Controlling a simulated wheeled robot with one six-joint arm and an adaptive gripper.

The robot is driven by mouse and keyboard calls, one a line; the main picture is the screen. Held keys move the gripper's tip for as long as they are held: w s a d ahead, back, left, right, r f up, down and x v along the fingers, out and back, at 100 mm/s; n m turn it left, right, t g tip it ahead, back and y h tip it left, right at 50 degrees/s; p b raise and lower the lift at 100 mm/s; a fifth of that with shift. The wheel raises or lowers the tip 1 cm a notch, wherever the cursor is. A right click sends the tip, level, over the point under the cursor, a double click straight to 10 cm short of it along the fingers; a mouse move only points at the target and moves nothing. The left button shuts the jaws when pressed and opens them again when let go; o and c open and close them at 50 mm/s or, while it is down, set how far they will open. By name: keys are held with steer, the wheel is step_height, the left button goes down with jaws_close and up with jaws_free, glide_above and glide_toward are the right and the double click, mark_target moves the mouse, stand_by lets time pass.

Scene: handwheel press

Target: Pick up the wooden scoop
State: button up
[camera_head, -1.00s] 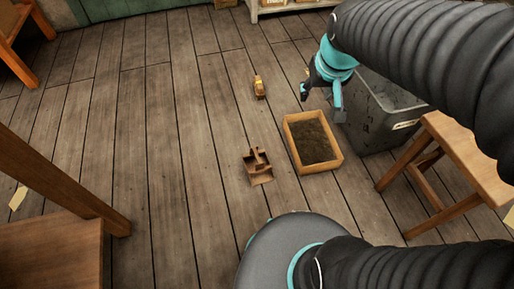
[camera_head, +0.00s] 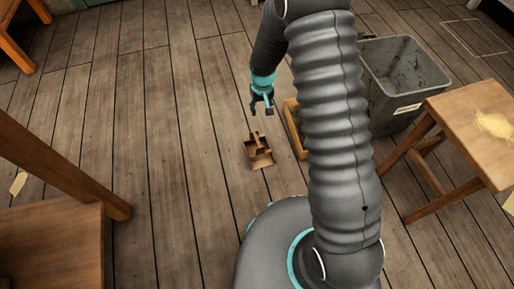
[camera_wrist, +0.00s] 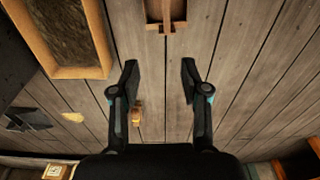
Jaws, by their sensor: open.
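The wooden scoop (camera_head: 258,158) lies on the plank floor near the middle of the head view. It also shows, partly cut off, at the top edge of the wrist view (camera_wrist: 165,22). My gripper (camera_head: 262,106) is just beyond the scoop in the head view, pointing down, apart from it. In the wrist view my gripper (camera_wrist: 159,76) is open, with bare floor between its fingertips.
A wooden tray (camera_wrist: 62,73) of dark soil lies beside the scoop, mostly hidden by my arm in the head view. A small yellow-brown object (camera_wrist: 137,112) lies on the floor. A grey bin (camera_head: 408,75) and a stool (camera_head: 462,120) with a yellow pile stand right.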

glide_above(257, 140)
step_height(257, 140, down, 10)
steer(key=shift+g, duration=0.3)
steer(key=f, duration=0.7)
steer(key=shift+s+a+f, duration=0.2)
steer(key=shift+a+f, duration=0.05)
steer(key=shift+f, duration=0.15)
steer(key=shift+w+d+f, duration=0.1)
steer(key=shift+d+f, duration=0.05)
steer(key=shift+f, duration=1.2)
steer(key=shift+w+d+f, duration=0.1)
steer(key=shift+d+f, duration=0.05)
steer(key=shift+f, duration=1.15)
jaws_close()
